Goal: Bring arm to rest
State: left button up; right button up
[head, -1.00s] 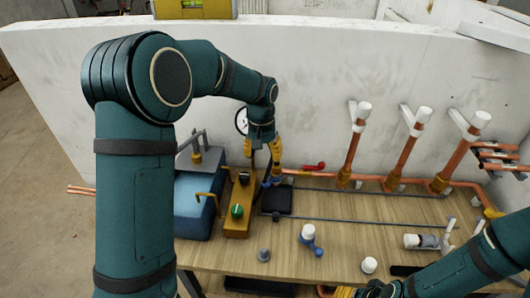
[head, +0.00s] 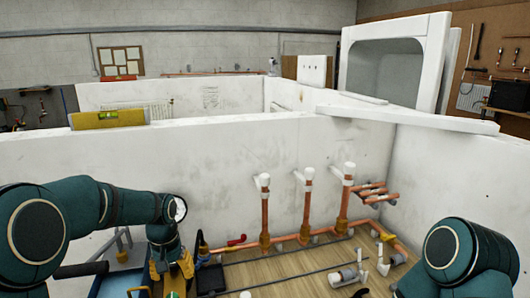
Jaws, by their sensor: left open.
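My left arm comes in from the left, its dark teal elbow low at the left edge. My left gripper (head: 170,268) points down over the left end of the workbench, its yellow fingers apart, with nothing seen between them. It hangs close to a yellow and green bench item (head: 172,294), and I cannot tell whether they touch. My right arm shows only as a teal joint and link at the lower right.
Copper pipes with white caps (head: 308,205) stand along the white wall (head: 220,160) behind the wooden bench (head: 262,272). A black tray (head: 210,280), a red valve handle (head: 237,240) and a grey-white fitting (head: 349,275) lie there. A yellow level (head: 108,119) rests on the wall top.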

pick_arm(q)
jog(key=shift+h, duration=0.9)
jog(key=s+d+f, duration=0.1)
jog(key=d+f, duration=0.1)
jog(key=f, duration=0.2)
jog(key=s+d+f, duration=0.2)
jog(key=f, duration=0.3)
jog(key=s+d+f, duration=0.1)
jog(key=d+f, duration=0.1)
jog(key=f, duration=0.3)
jog(key=shift+s+f, duration=0.25)
jog(key=shift+s, duration=0.05)
jog(key=s+d+f+t+h, duration=0.1)
jog(key=s+d+f, duration=0.2)
jog(key=s+f, duration=0.2)
jog(key=s+d+f+t+b, duration=0.1)
jog(key=s+d+f, duration=0.3)
jog(key=s, duration=0.7)
jog(key=shift+s+f+n+h, duration=0.3)
jog(key=shift+s+f+h, duration=0.1)
jog(key=shift+f, duration=0.55)
pick_arm(e)
jog(key=shift+s+f, duration=0.2)
jog(key=shift+f, duration=0.35)
